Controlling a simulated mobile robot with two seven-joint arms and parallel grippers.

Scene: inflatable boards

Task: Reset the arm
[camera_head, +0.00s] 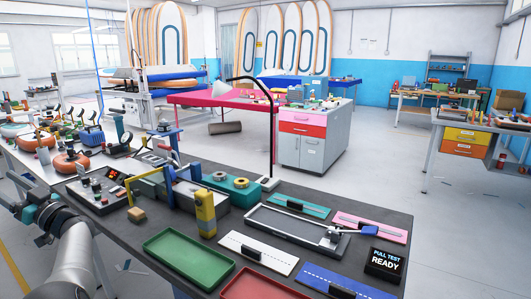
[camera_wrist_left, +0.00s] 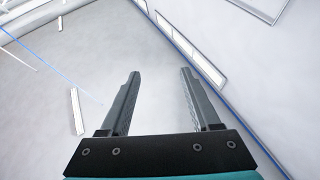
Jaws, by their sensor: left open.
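My left gripper (camera_wrist_left: 160,74) shows in the left wrist view with its two dark fingers wide apart and nothing between them. Behind the fingers are only a plain pale surface, a blue line and white strips, so it is away from the workbench objects. In the head view my left arm (camera_head: 75,252) is at the lower left, beside the near bench; I cannot make out its fingertips there. My right gripper is in neither view.
The dark bench (camera_head: 345,215) fills the front. It carries a green tray (camera_head: 180,255), a red tray (camera_head: 262,287), a yellow block (camera_head: 206,214), a black lamp (camera_head: 273,125), sample strips and a "PULL TEST READY" display (camera_head: 384,264). Open grey floor lies right of the bench.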

